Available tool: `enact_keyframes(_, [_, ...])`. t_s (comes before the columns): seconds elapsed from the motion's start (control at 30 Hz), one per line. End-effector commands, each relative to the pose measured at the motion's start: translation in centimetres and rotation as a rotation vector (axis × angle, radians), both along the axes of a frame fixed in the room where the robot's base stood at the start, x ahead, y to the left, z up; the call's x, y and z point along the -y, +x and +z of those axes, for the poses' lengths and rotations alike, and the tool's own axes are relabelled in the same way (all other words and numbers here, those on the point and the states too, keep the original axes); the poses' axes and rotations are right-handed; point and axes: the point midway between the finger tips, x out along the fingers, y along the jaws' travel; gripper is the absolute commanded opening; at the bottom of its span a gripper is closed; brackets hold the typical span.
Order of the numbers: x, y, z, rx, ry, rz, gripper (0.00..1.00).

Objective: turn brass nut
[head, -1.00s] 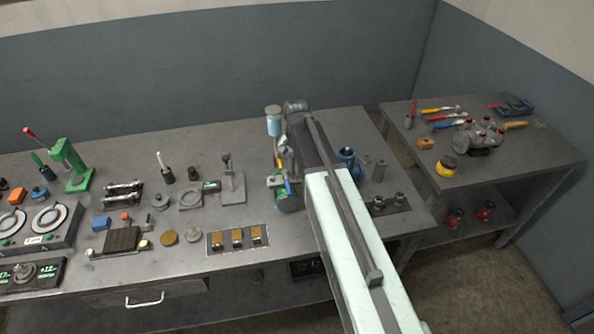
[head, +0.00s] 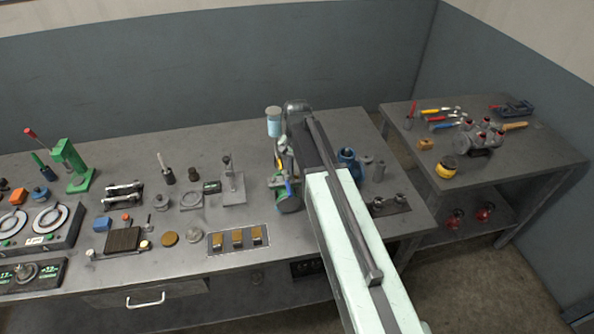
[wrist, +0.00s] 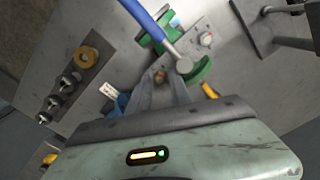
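A small brass-coloured piece, which looks like the brass nut (wrist: 160,77), shows between the fingertips of my gripper (wrist: 161,80) in the wrist view. The two grey fingers are apart around it. I cannot tell whether they touch it. Right beside it is a green fixture (wrist: 202,70) with a blue-handled lever (wrist: 145,20). In the head view my arm hides the nut and most of my gripper; the green fixture (head: 290,204) shows beside the arm.
In the wrist view a brass ring (wrist: 86,57) and a strip with several dark knobs (wrist: 62,86) lie at left. A grey stand (wrist: 270,20) is at upper right.

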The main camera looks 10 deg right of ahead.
Motion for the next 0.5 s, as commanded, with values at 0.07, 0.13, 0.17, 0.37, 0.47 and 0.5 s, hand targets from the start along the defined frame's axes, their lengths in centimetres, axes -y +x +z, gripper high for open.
enact_keyframes(0.07, [0.0, 0.0, 1.5, 0.0, 0.0, 0.0, 0.25])
enact_keyframes(0.13, [0.0, 0.0, 2.7, 0.0, 0.0, 0.0, 0.25])
enact_keyframes(0.17, [0.0, 0.0, 3.3, 0.0, 0.0, 0.0, 0.25])
enact_keyframes(0.37, [0.0, 0.0, 6.9, 0.0, 0.0, 0.0, 0.25])
enact_keyframes(0.47, [0.0, 0.0, 7.6, 0.0, 0.0, 0.0, 0.25])
enact_keyframes(0.5, [0.0, 0.0, 7.6, 0.0, 0.0, 0.0, 0.25])
